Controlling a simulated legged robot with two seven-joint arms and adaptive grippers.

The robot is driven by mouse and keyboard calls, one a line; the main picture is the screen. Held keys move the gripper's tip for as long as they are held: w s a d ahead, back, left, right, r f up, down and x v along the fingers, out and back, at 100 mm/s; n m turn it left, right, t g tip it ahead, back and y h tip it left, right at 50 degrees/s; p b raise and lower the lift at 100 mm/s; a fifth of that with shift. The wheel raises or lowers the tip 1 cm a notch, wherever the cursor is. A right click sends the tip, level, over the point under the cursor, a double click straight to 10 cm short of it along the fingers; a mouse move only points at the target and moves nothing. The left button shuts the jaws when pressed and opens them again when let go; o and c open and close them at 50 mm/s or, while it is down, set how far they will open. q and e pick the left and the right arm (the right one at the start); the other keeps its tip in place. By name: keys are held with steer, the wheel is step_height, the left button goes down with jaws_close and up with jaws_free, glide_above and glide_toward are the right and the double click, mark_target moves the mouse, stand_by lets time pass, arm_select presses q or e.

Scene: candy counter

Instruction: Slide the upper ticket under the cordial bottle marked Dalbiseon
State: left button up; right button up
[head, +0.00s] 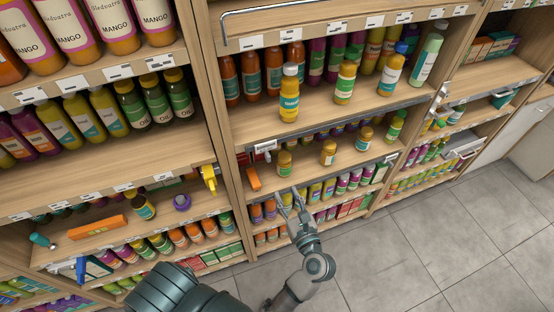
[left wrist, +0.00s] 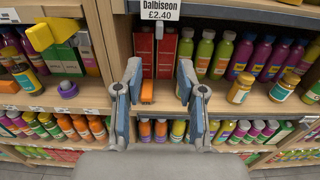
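A white ticket (left wrist: 155,9) reading "Dalbiseon £2.40" shows at the top of the left wrist view, cut off by the frame edge. In the head view a white ticket (head: 265,145) sits on the rail under the upper shelf; its print is too small to read. Cordial bottles stand along that shelf, among them a yellow one (head: 289,95) above the ticket; I cannot read which is marked Dalbiseon. My left gripper (head: 289,200) is below and in front of this rail, empty. In the left wrist view its fingers (left wrist: 158,84) are spread apart, below the ticket. My right gripper is not in view.
An orange block (head: 253,178) lies on the shelf below the rail, near small bottles (head: 284,163). A yellow device (head: 209,177) juts from the left shelf edge. A wooden upright (head: 213,110) divides the bays. The tiled floor (head: 420,240) is clear.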

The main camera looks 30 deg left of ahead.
mark_target(269, 158)
arm_select(q)
steer(key=p+x, duration=0.3)
steer(key=x, duration=1)
steer(key=shift+d+r, duration=0.15)
steer(key=shift+w+a+p, duration=0.35)
steer(key=shift+w+a, duration=0.1)
steer(key=shift+w, duration=0.05)
steer(key=shift+a, duration=0.3)
jaws_close()
